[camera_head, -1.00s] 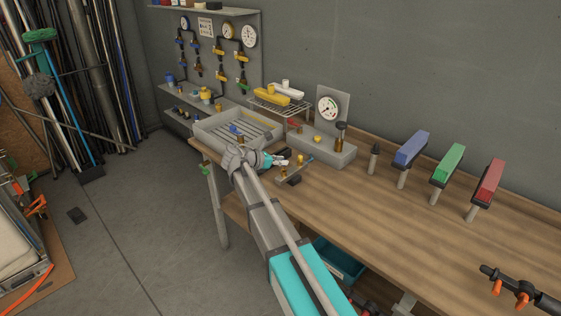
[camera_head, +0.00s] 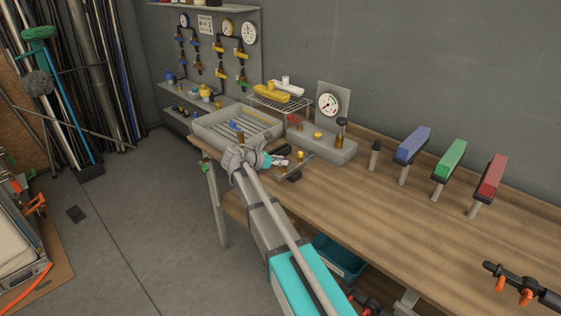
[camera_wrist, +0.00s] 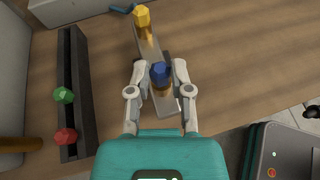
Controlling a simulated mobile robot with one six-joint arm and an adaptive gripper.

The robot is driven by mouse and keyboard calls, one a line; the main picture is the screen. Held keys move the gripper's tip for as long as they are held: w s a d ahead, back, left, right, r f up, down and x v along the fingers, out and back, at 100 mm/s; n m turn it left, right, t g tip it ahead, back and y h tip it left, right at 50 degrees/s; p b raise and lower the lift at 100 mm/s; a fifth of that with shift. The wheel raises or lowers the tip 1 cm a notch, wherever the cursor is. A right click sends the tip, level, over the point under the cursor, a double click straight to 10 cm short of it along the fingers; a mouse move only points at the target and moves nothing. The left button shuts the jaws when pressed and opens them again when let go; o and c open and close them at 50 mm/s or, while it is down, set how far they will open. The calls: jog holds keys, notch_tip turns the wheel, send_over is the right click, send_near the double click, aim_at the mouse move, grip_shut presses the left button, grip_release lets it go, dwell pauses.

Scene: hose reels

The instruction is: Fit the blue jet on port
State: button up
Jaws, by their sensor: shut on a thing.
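The blue jet (camera_wrist: 160,74) shows in the wrist view with a blue head and brass below it. My gripper (camera_wrist: 160,68) is shut on it, with one finger on each side. The jet is over the near part of a grey metal strip (camera_wrist: 187,116); whether it is seated in a port there or held just above cannot be told. A yellow jet (camera_wrist: 142,17) stands at the far end of the strip. In the head view, my gripper (camera_head: 279,161) is low over the bench's left part, and the blue jet cannot be made out there.
A dark rack (camera_wrist: 82,90) left of the strip holds a green jet (camera_wrist: 64,95) and a red jet (camera_wrist: 66,137). A grey slatted tray (camera_head: 209,128) and a gauge block (camera_head: 338,154) stand behind my gripper. The bench (camera_head: 385,210) is clear towards the middle.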

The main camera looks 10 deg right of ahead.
jog(key=shift+f+b, duration=0.35)
jog(key=shift+f, duration=0.05)
jog(key=o, duration=0.9)
